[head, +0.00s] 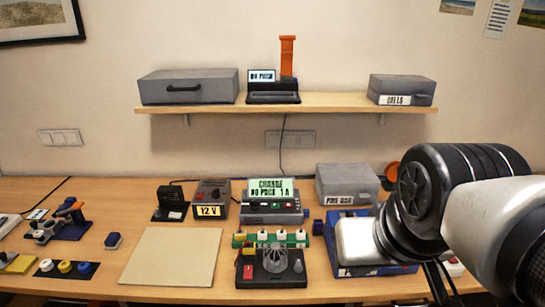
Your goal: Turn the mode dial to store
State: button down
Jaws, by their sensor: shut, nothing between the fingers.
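The grey charger unit (272,214) stands at the back middle of the table. Its lit green screen (272,188) reads "CHARGE", "NO PACK 1 A". Small green and red marks show on its front; a mode dial cannot be made out clearly at this size. My gripper (362,243) is at the right, over a blue tray, apart from the charger and to its front right. Its pale body shows, but its fingers are hidden. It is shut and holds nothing.
A 12 V supply (211,198) stands left of the charger. The blue tray (342,219) and a grey box (346,184) are at right. A bare beige board (172,257) lies front left.

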aim_at(254, 206)
jog(key=i+j+u, duration=0.2)
jog(key=j, duration=0.25)
jog(key=i+j+u, duration=0.2)
jog(key=i+j, duration=0.2)
